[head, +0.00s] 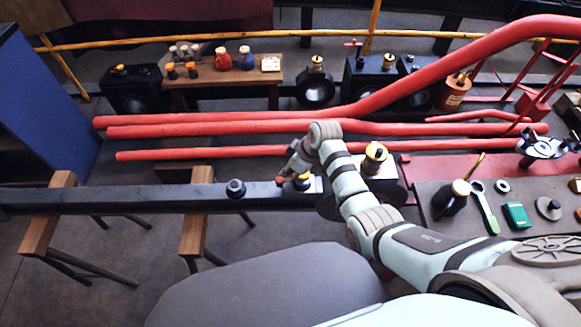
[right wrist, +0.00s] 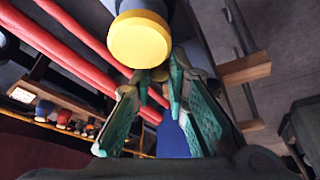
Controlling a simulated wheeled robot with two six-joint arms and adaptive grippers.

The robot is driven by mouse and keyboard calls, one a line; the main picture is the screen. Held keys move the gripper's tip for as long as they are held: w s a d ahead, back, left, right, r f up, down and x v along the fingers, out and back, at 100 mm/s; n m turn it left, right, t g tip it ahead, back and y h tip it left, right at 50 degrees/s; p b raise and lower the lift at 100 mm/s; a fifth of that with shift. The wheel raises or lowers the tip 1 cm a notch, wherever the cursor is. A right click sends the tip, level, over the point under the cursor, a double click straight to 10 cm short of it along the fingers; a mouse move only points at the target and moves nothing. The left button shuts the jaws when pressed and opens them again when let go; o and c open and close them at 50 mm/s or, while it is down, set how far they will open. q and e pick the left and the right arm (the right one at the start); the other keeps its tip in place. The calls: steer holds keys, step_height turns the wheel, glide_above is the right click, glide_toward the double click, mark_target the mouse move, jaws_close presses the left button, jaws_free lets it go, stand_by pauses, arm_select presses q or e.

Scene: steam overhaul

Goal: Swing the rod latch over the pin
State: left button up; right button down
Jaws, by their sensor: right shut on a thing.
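A long black rod (head: 130,200) lies across wooden trestles, its right end by a black block with a brass-topped fitting (head: 375,155). A short yellow-topped pin (head: 303,180) stands near the rod's right end. What seems to be the same yellow top (right wrist: 139,40) is large and close in the right wrist view. My right gripper (head: 286,178) is at the rod just left of the pin. In the right wrist view its teal-padded fingers (right wrist: 160,85) come together on a small tan piece (right wrist: 160,74), apparently the rod latch, mostly hidden by the fingers. My left gripper is out of view.
Red pipes (head: 230,130) run just behind the rod. A bench (head: 425,200) with an oil can, a spanner and small parts is at right.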

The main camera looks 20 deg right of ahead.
steer(key=c, duration=1.6)
jaws_free()
steer(key=shift+o, duration=0.2)
steer(key=v, duration=1.2)
